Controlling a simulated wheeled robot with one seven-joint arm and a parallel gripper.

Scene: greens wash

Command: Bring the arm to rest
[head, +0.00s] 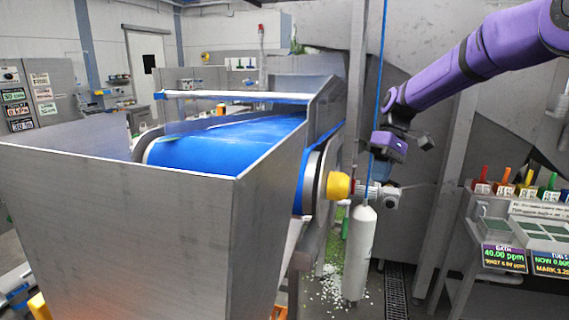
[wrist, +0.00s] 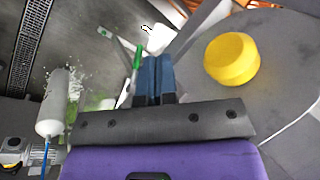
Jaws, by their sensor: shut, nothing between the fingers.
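My purple arm (head: 480,52) reaches in from the upper right in the head view and bends down at the elbow. My gripper (head: 388,146) is in the air beside the conveyor's end, close to a hanging blue cord (head: 379,95); its fingertips are hard to make out there. In the wrist view, the two blue fingers of my gripper (wrist: 156,66) are side by side, shut, with nothing held.
A yellow knob (head: 340,185) sticks out by the blue conveyor belt (head: 220,145). A white cylinder (head: 359,250) hangs below my gripper. A metal hopper (head: 130,220) stands in front. A bench with colored handles (head: 515,232) is at right. Green and white bits litter the floor.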

